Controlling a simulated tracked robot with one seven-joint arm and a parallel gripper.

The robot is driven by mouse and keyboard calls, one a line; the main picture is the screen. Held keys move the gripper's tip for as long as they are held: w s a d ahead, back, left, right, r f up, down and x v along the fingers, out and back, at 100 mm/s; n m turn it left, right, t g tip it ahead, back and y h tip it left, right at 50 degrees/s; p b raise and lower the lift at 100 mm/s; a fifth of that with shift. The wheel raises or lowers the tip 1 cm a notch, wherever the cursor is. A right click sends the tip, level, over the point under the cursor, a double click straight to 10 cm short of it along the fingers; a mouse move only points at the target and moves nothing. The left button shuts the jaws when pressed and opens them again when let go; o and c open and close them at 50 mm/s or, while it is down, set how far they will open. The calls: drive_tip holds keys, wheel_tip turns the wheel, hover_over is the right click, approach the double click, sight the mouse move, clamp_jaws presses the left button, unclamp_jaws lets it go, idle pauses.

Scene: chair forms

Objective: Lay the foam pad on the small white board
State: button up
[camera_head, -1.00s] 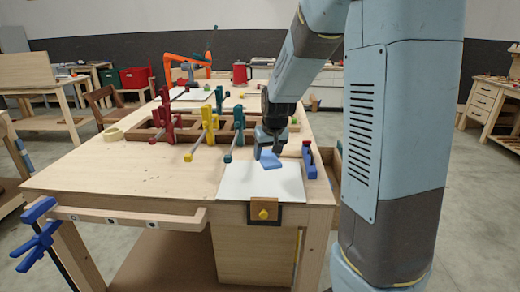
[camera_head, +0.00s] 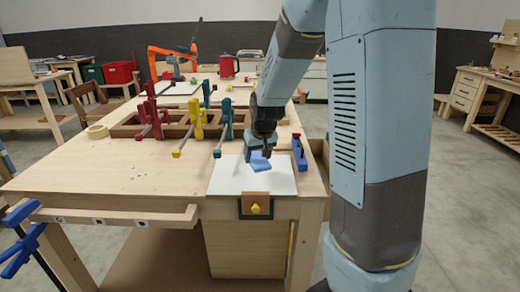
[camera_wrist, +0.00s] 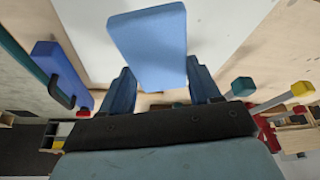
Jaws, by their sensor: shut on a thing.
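The foam pad (camera_head: 260,162) is a small blue block. My gripper (camera_head: 260,150) is shut on it and holds it over the small white board (camera_head: 225,178) at the front right of the workbench. In the wrist view the pad (camera_wrist: 148,45) sticks out between the two dark fingers (camera_wrist: 158,88), with the white board (camera_wrist: 82,22) behind it. The pad looks slightly tilted. I cannot tell whether its underside touches the board.
A blue tool (camera_head: 299,152) lies just right of the board. Red, yellow and teal clamps (camera_head: 198,122) stand at a wooden tray behind it. The bench's left front is clear.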

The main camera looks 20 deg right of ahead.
sight(256, 179)
drive_tip(key=shift+f, duration=3.4)
drive_tip(key=shift+f, duration=0.25)
drive_tip(key=o, duration=1.1)
